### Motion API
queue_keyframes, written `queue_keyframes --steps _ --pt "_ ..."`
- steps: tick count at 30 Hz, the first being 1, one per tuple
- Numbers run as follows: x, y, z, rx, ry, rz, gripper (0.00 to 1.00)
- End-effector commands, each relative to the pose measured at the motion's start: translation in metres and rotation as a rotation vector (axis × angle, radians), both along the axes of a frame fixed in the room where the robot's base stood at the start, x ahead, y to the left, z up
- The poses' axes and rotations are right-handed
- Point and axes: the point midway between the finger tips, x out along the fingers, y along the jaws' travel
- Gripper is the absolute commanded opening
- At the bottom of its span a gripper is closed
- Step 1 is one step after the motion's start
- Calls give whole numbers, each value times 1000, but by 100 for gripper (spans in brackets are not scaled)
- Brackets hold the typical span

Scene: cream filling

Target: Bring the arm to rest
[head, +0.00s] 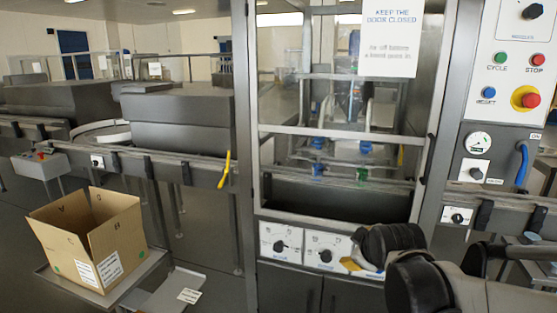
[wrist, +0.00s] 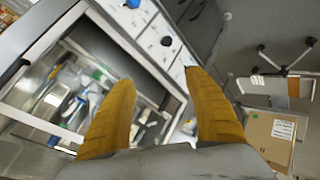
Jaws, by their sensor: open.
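My gripper shows in the wrist view (wrist: 150,95), its two yellow fingers spread apart with nothing between them. In the head view my dark arm comes in at the lower right. A bit of yellow beside it, in front of the lower dial panel, may be a finger; the rest of the gripper is hidden there. The filling machine with its glass door (head: 340,140) is in front of me. In the wrist view the machine's window side appears tilted behind the fingers.
An open cardboard box (head: 95,238) stands on a low metal stand (head: 152,262) at the lower left. A panel with knobs (head: 305,245) is close to my arm. A control panel with buttons (head: 513,80) is at the right. A conveyor rail (head: 130,160) runs along the left.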

Motion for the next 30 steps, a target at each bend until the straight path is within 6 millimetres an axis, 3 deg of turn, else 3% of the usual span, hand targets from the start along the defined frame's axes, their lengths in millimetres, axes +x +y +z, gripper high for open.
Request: queue_keyframes --steps 1,6,9,13,18,30 --pt "-29 0 5 66 23 -54 62" --pt "-118 2 6 297 107 -266 62" --pt "-165 3 -2 414 152 -387 62" --pt "-208 5 -14 523 193 -512 62" --pt "-234 6 -24 589 219 -595 62" --pt "-236 6 -25 598 221 -605 62"
